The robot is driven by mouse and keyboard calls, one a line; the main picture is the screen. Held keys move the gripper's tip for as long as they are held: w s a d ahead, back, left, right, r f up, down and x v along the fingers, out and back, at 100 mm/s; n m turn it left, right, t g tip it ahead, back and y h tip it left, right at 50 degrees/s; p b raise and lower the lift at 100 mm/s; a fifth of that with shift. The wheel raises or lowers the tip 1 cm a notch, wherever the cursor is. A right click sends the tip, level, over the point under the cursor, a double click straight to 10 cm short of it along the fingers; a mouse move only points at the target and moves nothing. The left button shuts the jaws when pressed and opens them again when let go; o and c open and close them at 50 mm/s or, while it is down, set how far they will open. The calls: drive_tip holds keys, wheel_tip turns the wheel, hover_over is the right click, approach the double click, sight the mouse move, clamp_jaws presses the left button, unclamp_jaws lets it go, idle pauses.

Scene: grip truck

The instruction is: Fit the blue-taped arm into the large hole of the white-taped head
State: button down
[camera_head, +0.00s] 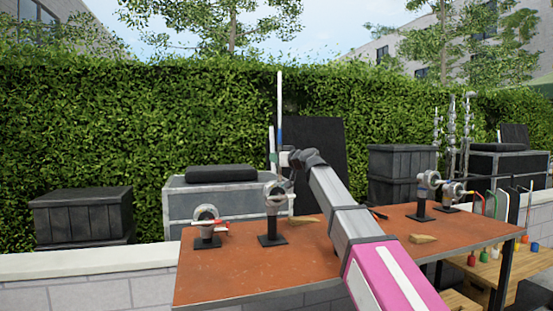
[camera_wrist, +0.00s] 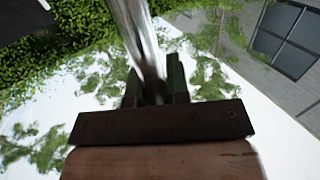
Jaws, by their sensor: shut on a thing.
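My gripper (camera_head: 282,158) is raised above the back of the brown table (camera_head: 230,268). It is shut on the blue-taped arm (camera_head: 280,100), a slim pale rod standing nearly upright, with a blue band just above the grip. In the wrist view the metal rod (camera_wrist: 138,35) runs between the two dark fingers of my gripper (camera_wrist: 157,88). A metal head (camera_head: 274,195) on a black-based stand is just below my gripper, and another head (camera_head: 206,213) with a red handle stands to its left. I cannot make out which head has white tape.
Two more heads on stands (camera_head: 428,182) (camera_head: 452,191) are at the table's right. Wooden wedges (camera_head: 303,221) (camera_head: 423,239) lie on the table. Grey cases (camera_head: 225,204) and a hedge (camera_head: 90,130) are behind. The table's front left is clear.

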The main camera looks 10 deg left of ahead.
drive_tip(key=shift+f, duration=0.1)
drive_tip(key=c, duration=1)
unclamp_jaws()
drive_tip(key=shift+d, duration=0.1)
drive_tip(key=v, duration=1)
drive_tip(key=shift+s+d, duration=0.2)
drive_tip(key=shift+s, duration=0.05)
